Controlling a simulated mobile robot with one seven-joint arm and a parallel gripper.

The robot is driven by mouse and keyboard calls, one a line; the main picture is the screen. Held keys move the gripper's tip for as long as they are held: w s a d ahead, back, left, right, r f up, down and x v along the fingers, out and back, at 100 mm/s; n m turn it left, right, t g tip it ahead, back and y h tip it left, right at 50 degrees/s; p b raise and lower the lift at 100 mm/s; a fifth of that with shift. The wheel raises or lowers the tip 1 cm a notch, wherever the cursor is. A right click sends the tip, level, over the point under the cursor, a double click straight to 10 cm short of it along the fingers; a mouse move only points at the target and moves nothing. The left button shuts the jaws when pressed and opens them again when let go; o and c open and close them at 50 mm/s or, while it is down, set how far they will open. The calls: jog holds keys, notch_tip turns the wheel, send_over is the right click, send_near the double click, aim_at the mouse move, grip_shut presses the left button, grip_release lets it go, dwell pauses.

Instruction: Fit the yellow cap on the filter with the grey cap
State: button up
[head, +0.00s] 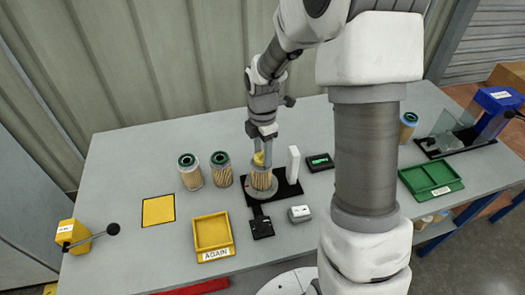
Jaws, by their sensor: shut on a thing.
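A pleated tan filter (262,181) stands upright on a round grey base on the black fixture plate at mid-table. I cannot tell whether that grey part is its grey cap or part of the fixture. My gripper (262,157) points down from above and is shut on the yellow cap (258,159). The yellow cap is at the filter's top end. Whether it touches or sits fully on the filter is too small to tell. The fingers partly hide the cap and the filter's top.
Two filters with green caps (190,171) (221,168) stand to the left. A white upright block (293,164) is close on the right. A yellow tray marked AGAIN (229,241) is in front, a green tray (418,191) at right. A lever box (72,234) is at far left.

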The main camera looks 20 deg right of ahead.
jog(key=shift+f, duration=0.1)
dwell(0.3)
jog(key=o, duration=1.1)
jog(key=shift+o, duration=0.3)
jog(key=shift+o, duration=1)
jog(key=shift+r+p, duration=0.85)
jog(key=shift+r, duration=0.15)
